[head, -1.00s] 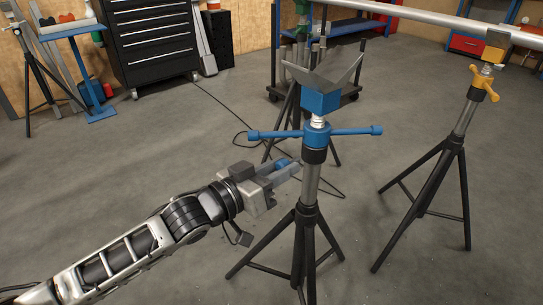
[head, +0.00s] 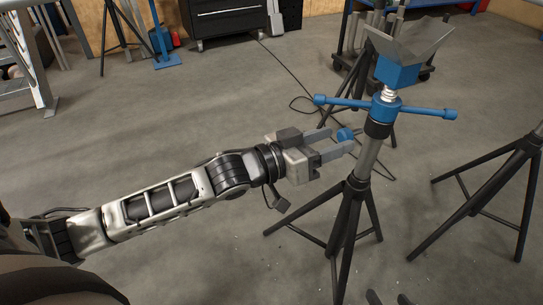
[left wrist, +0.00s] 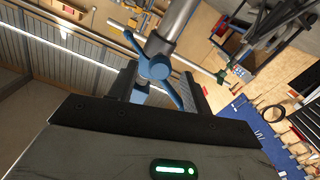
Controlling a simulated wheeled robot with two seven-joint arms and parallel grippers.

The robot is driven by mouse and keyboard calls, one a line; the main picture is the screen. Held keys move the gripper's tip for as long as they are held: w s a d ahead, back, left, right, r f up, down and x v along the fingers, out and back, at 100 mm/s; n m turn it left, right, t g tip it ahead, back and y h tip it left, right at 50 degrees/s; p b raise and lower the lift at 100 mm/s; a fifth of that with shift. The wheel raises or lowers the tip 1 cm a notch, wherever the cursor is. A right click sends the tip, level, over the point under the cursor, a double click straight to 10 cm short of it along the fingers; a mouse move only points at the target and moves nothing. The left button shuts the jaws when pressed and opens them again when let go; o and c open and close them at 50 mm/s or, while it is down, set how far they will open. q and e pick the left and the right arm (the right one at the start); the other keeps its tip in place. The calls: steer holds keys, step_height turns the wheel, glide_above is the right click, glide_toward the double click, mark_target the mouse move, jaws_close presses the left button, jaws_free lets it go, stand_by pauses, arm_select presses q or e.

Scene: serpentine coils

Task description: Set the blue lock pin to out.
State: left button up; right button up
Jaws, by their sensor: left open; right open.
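The blue lock pin (head: 345,134) shows as a small round blue head at the side of the near stand's post (head: 368,157), below the blue cross-handle (head: 420,111). My left gripper (head: 341,141) is open, and its fingertips are at the pin head, which appears between them. Contact cannot be told. How far the pin sticks out is hidden.
The near stand carries a blue block with a grey V-shaped head (head: 408,50) and stands on black tripod legs (head: 347,235). Another black tripod (head: 520,165) is at the right. A cable (head: 290,72) lies on the floor behind.

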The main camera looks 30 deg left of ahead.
arm_select(q)
steer(key=p+v, duration=0.2)
steer(key=v, duration=1.1)
steer(key=shift+s+a, duration=0.2)
arm_select(e)
steer(key=shift+s+d+r, duration=0.1)
steer(key=shift+d+r, duration=0.15)
steer(key=shift+r, duration=0.3)
steer(key=shift+d+r, duration=0.25)
steer(key=shift+r, duration=0.25)
steer(key=shift+f, duration=0.1)
